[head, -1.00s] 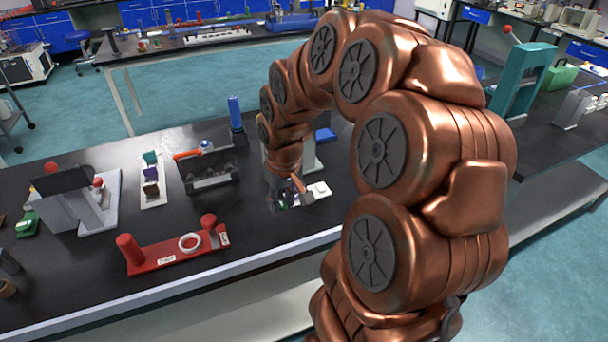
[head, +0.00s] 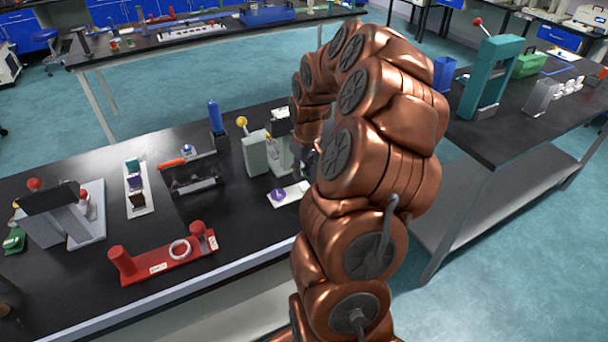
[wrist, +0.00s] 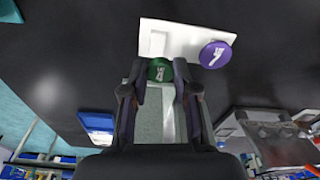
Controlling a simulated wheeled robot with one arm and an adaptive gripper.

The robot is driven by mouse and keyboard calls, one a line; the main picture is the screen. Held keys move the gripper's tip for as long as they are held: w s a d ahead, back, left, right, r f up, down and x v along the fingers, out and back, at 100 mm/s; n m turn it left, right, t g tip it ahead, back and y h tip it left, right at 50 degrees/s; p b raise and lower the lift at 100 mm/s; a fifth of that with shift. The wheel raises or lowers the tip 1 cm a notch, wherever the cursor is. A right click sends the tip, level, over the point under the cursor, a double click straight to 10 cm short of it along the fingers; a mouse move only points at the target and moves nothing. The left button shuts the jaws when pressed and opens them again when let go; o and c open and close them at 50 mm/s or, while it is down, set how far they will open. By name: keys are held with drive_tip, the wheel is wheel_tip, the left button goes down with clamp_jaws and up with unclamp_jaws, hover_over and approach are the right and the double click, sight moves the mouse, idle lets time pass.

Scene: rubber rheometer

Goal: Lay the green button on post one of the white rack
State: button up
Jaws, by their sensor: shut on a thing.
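The green button (wrist: 161,70), marked with a 4, is between the two fingertips of my gripper (wrist: 158,82) in the wrist view. My gripper is shut on it. In the head view my gripper is mostly hidden behind my own arm, right of the grey-green press. Below the held button lies a white plate (wrist: 180,41) with a purple button (wrist: 215,54) marked 7 at its right. The plate (head: 296,191) and purple button (head: 278,195) also show in the head view. I cannot make out which thing is the white rack or its post one.
A grey-green press (head: 256,155) with a yellow-knobbed lever stands behind the plate. A red stand (head: 160,262) with a white ring is at the front left. A white strip with coloured blocks (head: 136,180) lies farther left. Another table with a teal frame (head: 493,75) is at the right.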

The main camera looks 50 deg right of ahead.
sight(304, 174)
drive_tip(key=shift+d+f, duration=0.1)
drive_tip(key=shift+d, duration=0.1)
drive_tip(key=shift+s+f+p, duration=0.1)
drive_tip(key=shift+f+p, duration=0.85)
drive_tip(key=shift+f, duration=0.8)
drive_tip(key=shift+f+b, duration=0.15)
drive_tip(key=shift+b, duration=0.15)
drive_tip(key=o, duration=0.8)
drive_tip(key=shift+o, duration=0.2)
